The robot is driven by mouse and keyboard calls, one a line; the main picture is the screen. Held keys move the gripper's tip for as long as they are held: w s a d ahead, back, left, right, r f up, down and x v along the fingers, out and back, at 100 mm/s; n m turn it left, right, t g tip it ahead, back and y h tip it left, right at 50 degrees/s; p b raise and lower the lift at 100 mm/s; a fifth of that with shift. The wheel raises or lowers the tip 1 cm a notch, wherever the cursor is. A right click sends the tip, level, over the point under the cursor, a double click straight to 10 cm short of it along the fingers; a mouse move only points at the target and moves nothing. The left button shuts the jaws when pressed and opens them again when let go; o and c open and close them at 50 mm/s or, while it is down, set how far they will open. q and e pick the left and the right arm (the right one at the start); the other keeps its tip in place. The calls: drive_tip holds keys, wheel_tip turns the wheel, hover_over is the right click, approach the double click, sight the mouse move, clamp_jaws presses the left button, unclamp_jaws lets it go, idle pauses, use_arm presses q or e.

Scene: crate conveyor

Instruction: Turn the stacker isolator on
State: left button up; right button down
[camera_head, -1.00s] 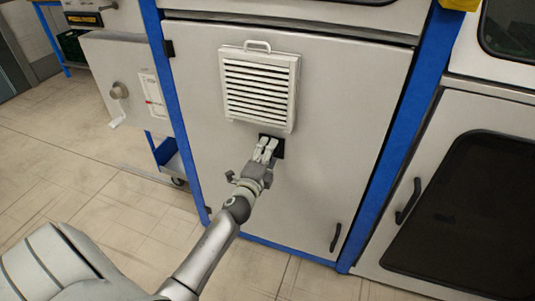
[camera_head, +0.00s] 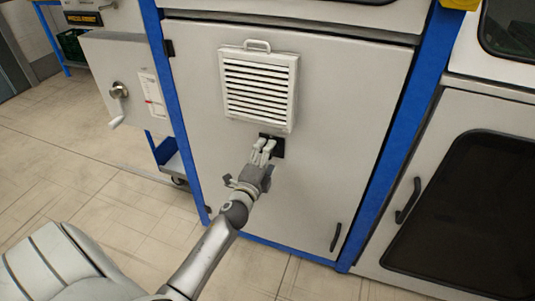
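The isolator appears as a small black plate (camera_head: 279,147) on the grey cabinet door, just below a louvred vent. My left gripper (camera_head: 263,147) reaches up to this plate from below, with its fingertips in front of it. The two pale fingers are close together with a narrow gap between them. They cover most of the plate, so the switch knob and its position are hidden. I cannot tell whether the fingers grip the knob. My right gripper is not in view.
The white vent (camera_head: 260,87) sticks out just above the gripper. Blue frame posts (camera_head: 393,135) flank the door. A dark door handle (camera_head: 336,237) is at lower right. A grey box with a crank (camera_head: 118,91) stands at left. The floor at left is clear.

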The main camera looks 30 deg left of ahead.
use_arm(q)
drive_tip(key=v, duration=1)
drive_tip(key=shift+s, duration=0.2)
drive_tip(key=shift+d, duration=0.15)
